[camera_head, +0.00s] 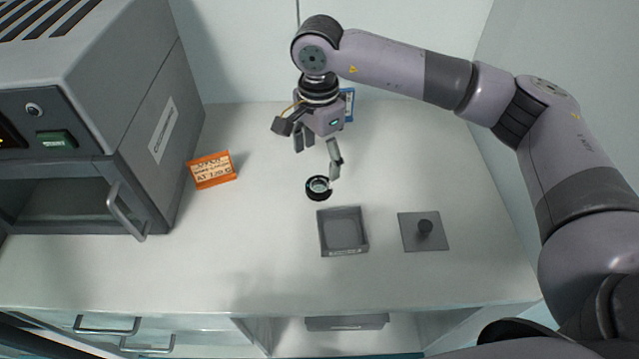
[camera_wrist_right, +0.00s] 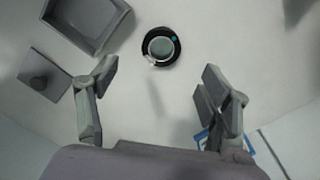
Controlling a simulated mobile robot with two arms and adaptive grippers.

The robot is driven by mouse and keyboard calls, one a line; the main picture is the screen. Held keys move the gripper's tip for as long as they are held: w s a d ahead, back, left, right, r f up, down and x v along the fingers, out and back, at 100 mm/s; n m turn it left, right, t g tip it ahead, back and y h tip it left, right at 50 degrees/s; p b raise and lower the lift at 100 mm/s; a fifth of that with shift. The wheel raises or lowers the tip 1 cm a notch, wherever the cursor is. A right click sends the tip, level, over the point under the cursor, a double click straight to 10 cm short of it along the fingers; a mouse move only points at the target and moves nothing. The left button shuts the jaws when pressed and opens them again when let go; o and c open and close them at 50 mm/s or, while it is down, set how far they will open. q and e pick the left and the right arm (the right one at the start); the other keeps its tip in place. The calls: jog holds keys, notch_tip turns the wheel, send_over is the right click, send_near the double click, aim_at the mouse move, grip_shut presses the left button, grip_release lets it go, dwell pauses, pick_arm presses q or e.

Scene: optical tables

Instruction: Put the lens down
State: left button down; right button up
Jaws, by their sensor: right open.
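The lens (camera_head: 319,196) is a small round piece with a black ring and a pale glass centre. It appears to lie flat on the white tabletop, just behind the open grey tray. In the right wrist view the lens (camera_wrist_right: 161,62) is near the top middle, ahead of the fingertips and apart from them. My right gripper (camera_head: 319,158) is open and empty, pointing down above and slightly behind the lens. Its two spread fingers also show in the right wrist view (camera_wrist_right: 160,82). My left gripper is not in view.
A grey square tray (camera_head: 342,253) stands in front of the lens. A flat grey lid with a knob (camera_head: 410,242) lies right of it. An orange sign (camera_head: 212,170) and a large grey oven (camera_head: 150,90) are at left. The tabletop (camera_head: 250,250) is clear at front left.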

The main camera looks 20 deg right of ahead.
aim_at(319, 185)
notch_tip(319, 185, down, 4)
jog(key=shift+r+p, duration=0.15)
jog(key=shift+p, duration=0.15)
jog(key=shift+f, duration=0.35)
notch_tip(319, 185, down, 4)
jog(key=shift+w+r+p, duration=0.15)
jog(key=shift+r+p, duration=0.05)
jog(key=shift+p, duration=0.7)
jog(key=shift+f, duration=0.4)
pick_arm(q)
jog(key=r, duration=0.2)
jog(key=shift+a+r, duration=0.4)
pick_arm(e)
jog(key=c, duration=1.4)
jog(key=shift+o, duration=0.2)
jog(key=shift+r, duration=0.15)
